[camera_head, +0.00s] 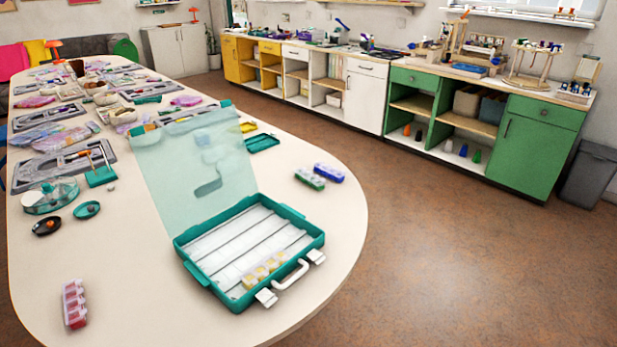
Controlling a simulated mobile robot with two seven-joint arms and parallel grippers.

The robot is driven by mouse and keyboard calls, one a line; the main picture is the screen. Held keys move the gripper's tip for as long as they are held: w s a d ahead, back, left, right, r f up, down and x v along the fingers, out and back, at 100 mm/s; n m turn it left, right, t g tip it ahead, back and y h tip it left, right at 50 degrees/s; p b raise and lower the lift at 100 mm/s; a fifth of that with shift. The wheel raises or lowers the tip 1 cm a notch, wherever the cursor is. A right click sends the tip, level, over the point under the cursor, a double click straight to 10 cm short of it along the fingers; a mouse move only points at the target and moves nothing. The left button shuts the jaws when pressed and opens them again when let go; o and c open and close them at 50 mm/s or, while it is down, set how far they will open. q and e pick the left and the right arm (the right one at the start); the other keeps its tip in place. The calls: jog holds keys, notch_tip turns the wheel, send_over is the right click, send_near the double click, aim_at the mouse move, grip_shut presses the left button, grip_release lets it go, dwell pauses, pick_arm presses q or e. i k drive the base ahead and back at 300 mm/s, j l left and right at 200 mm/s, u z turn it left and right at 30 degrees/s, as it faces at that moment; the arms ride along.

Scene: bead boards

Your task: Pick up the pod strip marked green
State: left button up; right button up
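The green pod strip (309,180) lies on the table near its right edge, beside a blue pod strip (329,173). The two lie close together, to the right of an open teal case (318,236). A yellow pod strip (266,268) sits inside the case at its front right. A pink-red pod strip (75,304) lies alone on the table at the lower left. Neither of my grippers shows in this view.
The case's clear lid (192,170) stands raised at its back. Small dishes (87,210), a teal tool stand (101,176) and grey bead boards (70,165) fill the table's left and far parts.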

aim_at(318, 184)
jog(key=i+l+u, duration=0.15)
jog(key=l, duration=0.3)
jog(key=i+l+u, duration=0.15)
jog(key=l, duration=0.35)
jog(key=i+l+u, duration=0.2)
jog(key=l, duration=0.3)
jog(key=i+l+u, duration=0.15)
jog(key=l, duration=0.35)
jog(key=i+l+u, duration=0.15)
jog(key=l, duration=0.4)
jog(key=i+l+u, duration=0.15)
jog(key=l, duration=0.4)
